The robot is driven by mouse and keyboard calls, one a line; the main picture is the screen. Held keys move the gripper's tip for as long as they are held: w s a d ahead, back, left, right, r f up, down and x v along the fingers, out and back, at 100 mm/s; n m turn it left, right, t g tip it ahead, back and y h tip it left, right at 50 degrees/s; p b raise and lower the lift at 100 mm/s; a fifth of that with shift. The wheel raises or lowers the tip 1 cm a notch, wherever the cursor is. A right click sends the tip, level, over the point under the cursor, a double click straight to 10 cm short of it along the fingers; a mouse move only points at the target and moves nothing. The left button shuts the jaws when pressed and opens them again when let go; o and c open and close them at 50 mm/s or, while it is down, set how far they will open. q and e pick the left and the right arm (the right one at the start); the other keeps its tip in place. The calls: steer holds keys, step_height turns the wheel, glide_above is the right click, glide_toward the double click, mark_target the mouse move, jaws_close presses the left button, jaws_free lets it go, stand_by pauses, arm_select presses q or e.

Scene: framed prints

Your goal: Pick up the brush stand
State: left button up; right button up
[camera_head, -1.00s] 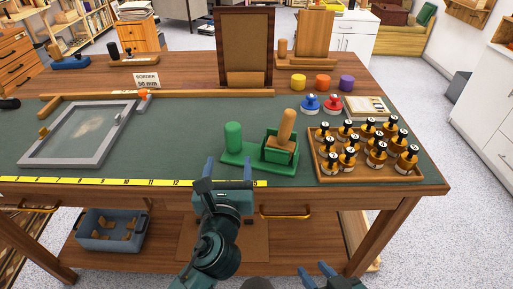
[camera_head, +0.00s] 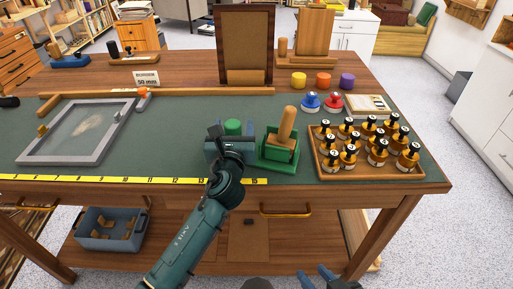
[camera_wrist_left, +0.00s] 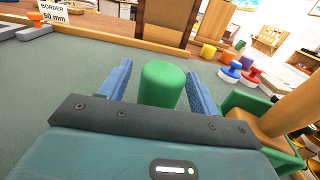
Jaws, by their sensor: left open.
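The brush stand is a green base with a green post (camera_head: 233,127) on its left and a green box (camera_head: 278,152) on its right. A wooden handle (camera_head: 287,124) leans out of the box. My left gripper (camera_head: 234,128) is open, with its blue fingers on either side of the post. In the left wrist view the green post (camera_wrist_left: 161,84) stands between the two fingers (camera_wrist_left: 158,85), with a gap visible beside it. The base below the post is mostly hidden by my gripper. My right gripper (camera_head: 316,278) shows only partly at the bottom edge.
A wooden tray of small bottles (camera_head: 420,172) stands right of the stand. Blue (camera_head: 311,102) and red (camera_head: 333,102) knobbed pieces lie behind. A grey frame (camera_head: 65,158) lies at left. A yellow ruler (camera_head: 100,180) runs along the front edge. The mat between frame and stand is clear.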

arm_select(q)
steer(key=shift+w, duration=0.25)
steer(key=shift+c, duration=0.4)
arm_select(e)
steer(key=shift+r, duration=0.1)
